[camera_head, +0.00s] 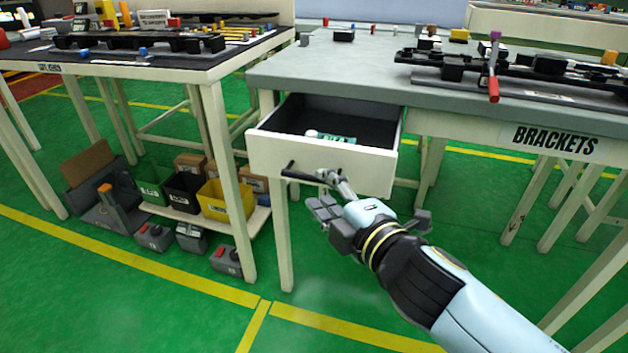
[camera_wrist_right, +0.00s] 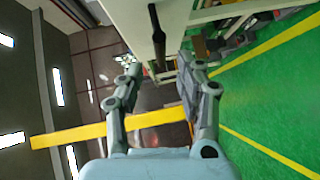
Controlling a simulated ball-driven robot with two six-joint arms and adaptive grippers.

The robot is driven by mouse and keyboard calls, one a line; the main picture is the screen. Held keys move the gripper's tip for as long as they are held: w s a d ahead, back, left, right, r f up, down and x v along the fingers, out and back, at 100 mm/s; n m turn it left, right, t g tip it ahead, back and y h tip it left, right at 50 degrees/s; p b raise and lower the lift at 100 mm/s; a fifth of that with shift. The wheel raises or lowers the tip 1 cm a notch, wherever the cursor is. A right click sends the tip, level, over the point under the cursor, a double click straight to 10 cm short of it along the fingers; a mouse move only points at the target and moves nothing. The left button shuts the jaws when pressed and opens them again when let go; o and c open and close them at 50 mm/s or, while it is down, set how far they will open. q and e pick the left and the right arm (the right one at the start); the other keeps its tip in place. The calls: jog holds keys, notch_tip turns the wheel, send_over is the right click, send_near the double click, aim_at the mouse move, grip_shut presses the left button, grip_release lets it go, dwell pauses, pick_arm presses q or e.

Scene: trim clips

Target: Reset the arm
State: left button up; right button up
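The right arm comes in from the lower right in the head view. My right gripper (camera_head: 330,194) is in front of the open drawer (camera_head: 350,169), close to its dark bar handle (camera_head: 305,176). In the right wrist view, the two fingers of the right gripper (camera_wrist_right: 163,76) are spread apart with nothing held between them. The dark handle (camera_wrist_right: 156,36) shows just beyond the fingertips, apart from them as far as I can tell. My left gripper is in neither view.
The drawer holds a green and white tube (camera_head: 330,137). The grey-topped bench (camera_head: 320,70) with the BRACKETS label stands above the drawer. A second bench (camera_head: 150,66) is at left, with bins such as a yellow one (camera_head: 222,201) below. Green floor (camera_head: 330,300) is clear in front.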

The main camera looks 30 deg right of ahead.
jog(key=shift+s+r, duration=0.1)
jog(key=shift+s, duration=0.6)
jog(key=s+d+f+m+g, duration=0.1)
jog(key=s+f+m+g, duration=0.2)
jog(key=f, duration=0.7)
jog(key=s+d+f+m+g, duration=0.1)
jog(key=s+f+g, duration=0.1)
jog(key=s+f, duration=0.6)
jog(key=s+d+f+m+g, duration=0.1)
jog(key=s+f+m+g, duration=0.15)
jog(key=f, duration=1.05)
jog(key=s+f+m+g, duration=0.2)
jog(key=s+f+m, duration=0.1)
jog(key=s, duration=0.6)
jog(key=s+d+f+m+g, duration=0.1)
jog(key=s+f+m+g, duration=0.2)
jog(key=s+f, duration=0.3)
jog(key=s+d+f+m+g, duration=0.1)
jog(key=s+f+m+g, duration=0.2)
jog(key=s, duration=1)
jog(key=shift+s+d+f, duration=0.25)
jog(key=shift+s+f, duration=0.05)
jog(key=shift+f, duration=0.65)
